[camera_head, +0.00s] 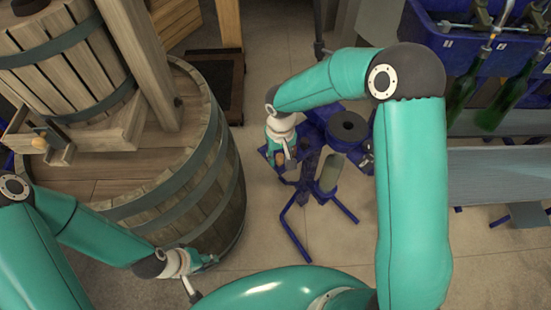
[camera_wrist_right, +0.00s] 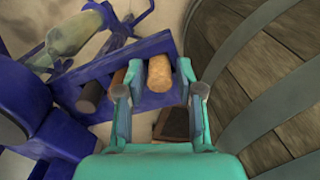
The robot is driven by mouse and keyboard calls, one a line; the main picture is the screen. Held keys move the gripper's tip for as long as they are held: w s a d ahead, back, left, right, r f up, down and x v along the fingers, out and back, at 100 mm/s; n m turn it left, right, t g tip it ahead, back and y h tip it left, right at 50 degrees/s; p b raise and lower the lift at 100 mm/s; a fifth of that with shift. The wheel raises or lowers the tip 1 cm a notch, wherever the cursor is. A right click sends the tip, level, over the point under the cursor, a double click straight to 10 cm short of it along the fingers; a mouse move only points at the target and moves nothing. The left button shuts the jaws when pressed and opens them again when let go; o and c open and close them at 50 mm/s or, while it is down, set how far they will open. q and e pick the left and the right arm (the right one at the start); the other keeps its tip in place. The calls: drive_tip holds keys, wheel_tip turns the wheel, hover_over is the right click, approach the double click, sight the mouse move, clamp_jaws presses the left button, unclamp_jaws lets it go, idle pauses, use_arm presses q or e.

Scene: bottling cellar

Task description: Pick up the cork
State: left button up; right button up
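The cork (camera_wrist_right: 159,73) is a tan, rounded cylinder resting at a blue metal rack (camera_wrist_right: 145,103) in the right wrist view. My right gripper (camera_wrist_right: 160,92) is open, with one fingertip to each side of the cork's near end and visible gaps between. In the head view my right gripper (camera_head: 285,160) is over the blue stand (camera_head: 293,222) and hides much of what lies below it. My left gripper (camera_head: 190,287) is low, in front of the barrel and away from the stand; its finger opening cannot be made out.
A dark brown cylinder (camera_wrist_right: 92,92) lies in the rack left of the cork, with another brown piece beside the left finger. A pale green bottle (camera_head: 329,172) stands in the stand. The large wooden barrel (camera_head: 222,165) is close on the left. Blue crate with bottles (camera_head: 440,48) at upper right.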

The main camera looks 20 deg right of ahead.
sight(280, 164)
drive_tip(key=shift+c, duration=0.4)
drive_tip(key=c, duration=0.4)
drive_tip(key=shift+r, duration=0.15)
wheel_tip(280, 164, up, 20)
drive_tip(key=shift+b, duration=0.3)
